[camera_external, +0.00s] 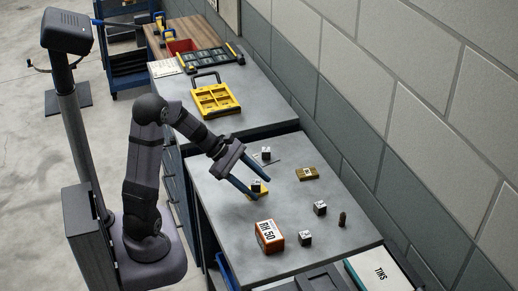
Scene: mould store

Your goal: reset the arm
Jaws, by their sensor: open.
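My gripper (250,187) is open, with its two dark blue fingers spread apart above the grey worktop (218,189). A small yellow block with a dark and white top (257,186) shows between the fingers or just behind them. I cannot tell how far above the worktop the fingertips are. Nothing is seen gripped.
Small dark cubes stand on the worktop, one behind my gripper (266,154), others at the front (305,239) and right (320,208). An orange-brown box marked RH 50 (269,237), a flat brass-coloured block (307,173) and a small dark peg (342,219) stand there too. A yellow case (214,99) lies behind.

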